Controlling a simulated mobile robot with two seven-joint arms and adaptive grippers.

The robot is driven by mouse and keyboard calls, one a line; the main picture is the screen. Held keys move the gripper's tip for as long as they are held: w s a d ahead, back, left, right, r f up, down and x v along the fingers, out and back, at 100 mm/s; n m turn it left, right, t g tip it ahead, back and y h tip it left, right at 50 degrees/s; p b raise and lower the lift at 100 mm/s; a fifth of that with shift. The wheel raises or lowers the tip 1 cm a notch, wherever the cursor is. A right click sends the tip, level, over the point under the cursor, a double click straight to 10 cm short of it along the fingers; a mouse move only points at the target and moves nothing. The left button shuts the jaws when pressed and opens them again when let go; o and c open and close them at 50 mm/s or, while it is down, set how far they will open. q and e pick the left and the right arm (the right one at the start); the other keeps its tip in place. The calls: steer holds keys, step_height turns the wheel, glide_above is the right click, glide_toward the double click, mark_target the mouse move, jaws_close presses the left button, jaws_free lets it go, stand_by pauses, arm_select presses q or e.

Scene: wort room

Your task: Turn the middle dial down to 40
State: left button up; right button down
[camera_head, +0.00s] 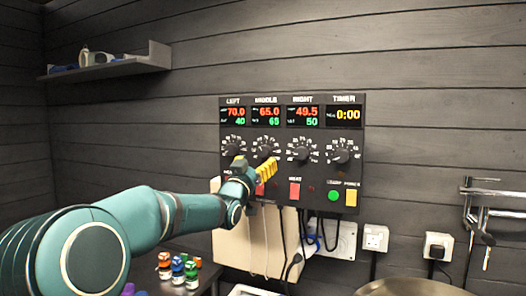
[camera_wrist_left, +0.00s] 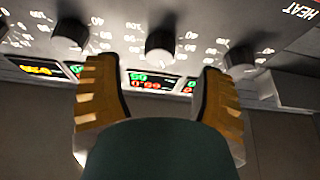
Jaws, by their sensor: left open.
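The middle dial (camera_head: 265,146) is a black knob on the dark control panel (camera_head: 318,185), under a display (camera_head: 266,115) that reads 65.0 in red and 65 in green. My left gripper (camera_head: 254,166) is open, with its yellow fingers just below the left and middle dials. In the left wrist view the gripper (camera_wrist_left: 160,105) has its fingers spread apart with nothing between them. Several knobs show ahead of it there, one roughly between the fingertips; I cannot tell which dial that is. I cannot tell whether any finger touches the panel. My right gripper is not in view.
The left dial (camera_head: 231,149), right dial (camera_head: 301,153) and timer dial (camera_head: 341,156) flank the middle one closely. A red button (camera_head: 295,190), green button (camera_head: 333,195) and yellow button (camera_head: 351,197) sit below. Cables hang under the panel.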

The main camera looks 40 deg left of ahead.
mark_target(262, 154)
arm_select(q)
steer(key=shift+p+x, duration=0.55)
steer(key=shift+x, duration=2.1)
steer(key=shift+c, duration=0.2)
jaws_close()
